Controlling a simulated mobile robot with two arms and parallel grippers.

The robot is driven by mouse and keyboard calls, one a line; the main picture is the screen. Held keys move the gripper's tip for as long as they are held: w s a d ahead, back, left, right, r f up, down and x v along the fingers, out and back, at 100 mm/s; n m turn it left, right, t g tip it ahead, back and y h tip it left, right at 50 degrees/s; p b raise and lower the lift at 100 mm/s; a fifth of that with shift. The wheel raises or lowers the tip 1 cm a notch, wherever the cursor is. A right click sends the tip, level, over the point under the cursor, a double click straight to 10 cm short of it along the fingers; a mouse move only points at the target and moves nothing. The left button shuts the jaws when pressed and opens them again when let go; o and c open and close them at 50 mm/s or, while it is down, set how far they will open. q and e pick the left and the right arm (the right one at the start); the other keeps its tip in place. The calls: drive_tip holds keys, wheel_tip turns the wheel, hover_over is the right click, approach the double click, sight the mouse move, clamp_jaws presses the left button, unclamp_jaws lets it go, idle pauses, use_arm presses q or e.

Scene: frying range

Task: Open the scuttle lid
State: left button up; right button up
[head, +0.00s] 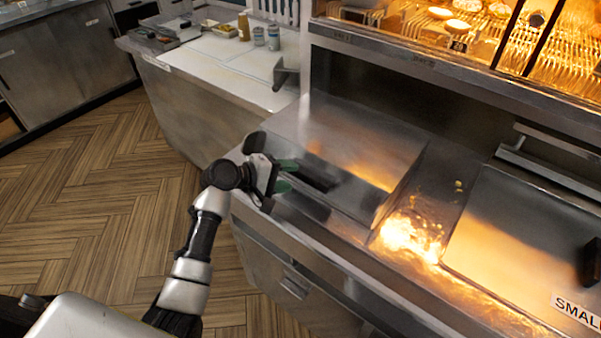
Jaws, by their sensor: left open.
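A shiny steel lid (365,150) lies on the left part of the range and looks closed; I take it for the scuttle lid. A dark bar-like part (316,178), perhaps its handle, is near its left front side. My left gripper (286,175) is at the front left of this lid, with its green-tipped fingers apart and pointing toward the dark part. I cannot tell whether the fingers touch it. Nothing shows between them. My right gripper is not in view.
A bright glowing patch with crumbs (412,236) lies right of the lid. Another steel lid (530,235) labelled SMALL is further right. A heated glass display (450,30) stands behind. A white-topped counter (215,58) holds bottles and containers. The wooden floor (90,200) is clear.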

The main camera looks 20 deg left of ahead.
sight(298, 176)
use_arm(q)
drive_tip(key=shift+x, duration=2.25)
drive_tip(key=shift+c, duration=0.3)
clamp_jaws()
